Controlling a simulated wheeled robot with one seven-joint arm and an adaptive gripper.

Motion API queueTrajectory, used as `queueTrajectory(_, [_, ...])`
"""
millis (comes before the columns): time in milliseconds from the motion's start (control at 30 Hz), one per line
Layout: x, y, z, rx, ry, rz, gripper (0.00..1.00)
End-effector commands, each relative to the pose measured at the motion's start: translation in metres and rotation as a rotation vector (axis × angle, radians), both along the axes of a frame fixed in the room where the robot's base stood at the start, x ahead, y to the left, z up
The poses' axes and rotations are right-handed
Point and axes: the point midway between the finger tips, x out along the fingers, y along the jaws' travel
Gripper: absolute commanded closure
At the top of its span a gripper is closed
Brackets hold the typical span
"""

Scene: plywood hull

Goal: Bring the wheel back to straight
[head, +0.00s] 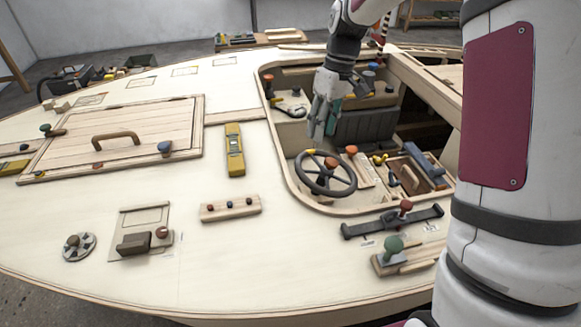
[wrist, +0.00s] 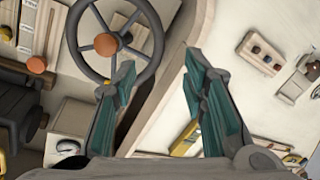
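The dark steering wheel (head: 327,191) is in the cockpit opening, with a brown-orange hub knob. A yellow patch shows on its upper-left rim in the head view. My gripper (head: 318,128) hangs above the wheel's far side, fingers down. In the wrist view the wheel (wrist: 74,38) is at the upper left, its orange hub in plain sight. There my gripper (wrist: 158,66) has its teal-padded fingers spread with nothing between them. The left finger overlaps the lower right of the rim in the picture; I cannot tell whether it touches.
A red-orange knob (head: 351,150) stands right of the wheel. A grey seat (head: 366,125) lies behind, and the cockpit's pale edge (head: 284,165) is at left. A yellow level (head: 234,150) and a wooden hatch (head: 117,133) lie on the deck.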

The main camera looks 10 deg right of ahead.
Motion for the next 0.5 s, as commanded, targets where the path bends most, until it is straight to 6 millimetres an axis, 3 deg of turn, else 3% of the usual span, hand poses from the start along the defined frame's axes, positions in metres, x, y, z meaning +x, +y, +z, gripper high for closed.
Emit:
queueTrajectory(33, [0.007, -0.001, -0.013, 0.012, 0.009, 0.007, 0.61])
queueTrajectory(200, [0.017, -0.003, -0.029, 0.032, 0.018, 0.024, 0.61])
queueTrajectory(367, [0.015, 0.000, -0.042, 0.035, 0.022, 0.027, 0.61])
queueTrajectory(500, [0.012, 0.005, -0.064, 0.034, 0.023, 0.027, 0.61])
